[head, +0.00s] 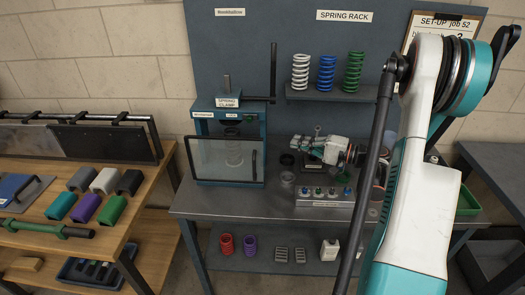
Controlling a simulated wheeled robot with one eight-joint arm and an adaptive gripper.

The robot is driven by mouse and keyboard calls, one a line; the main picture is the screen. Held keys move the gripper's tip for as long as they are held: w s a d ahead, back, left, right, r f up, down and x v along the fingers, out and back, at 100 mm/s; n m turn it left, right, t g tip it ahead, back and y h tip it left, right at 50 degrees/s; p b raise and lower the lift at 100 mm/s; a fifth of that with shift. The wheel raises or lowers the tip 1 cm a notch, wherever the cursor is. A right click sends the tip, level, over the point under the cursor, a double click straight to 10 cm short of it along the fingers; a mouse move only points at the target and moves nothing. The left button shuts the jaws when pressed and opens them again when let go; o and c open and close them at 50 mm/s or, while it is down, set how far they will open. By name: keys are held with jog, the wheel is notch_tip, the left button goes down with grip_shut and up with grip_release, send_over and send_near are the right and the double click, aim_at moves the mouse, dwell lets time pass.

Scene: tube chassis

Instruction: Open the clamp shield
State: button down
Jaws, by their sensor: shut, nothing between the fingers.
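The clamp shield (212,160) is a clear panel in a dark frame, in front of the spring clamp on the grey bench. It looks closed across the front of the clamp. Its dark vertical handle (254,162) is near the panel's right edge. The spring clamp (227,102) has a labelled block, an upright rod and a tall dark lever behind the shield. My gripper (297,144) is to the right of the shield, apart from its handle, and points left. It is small in view and appears shut and empty.
A control box (323,197) with knobs sits on the bench below my wrist. Small dark and grey rings lie between it and the shield. A rack (330,93) holds white, blue and green springs. A wooden table (145,190) with coloured blocks stands left.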

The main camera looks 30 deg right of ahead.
jog(key=w+a+b, duration=0.3)
jog(key=a, duration=0.5)
jog(key=shift+w+a+y, duration=0.2)
jog(key=shift+w+y, duration=0.2)
jog(key=shift+s+f, duration=0.1)
jog(key=shift+f, duration=0.05)
dwell(0.3)
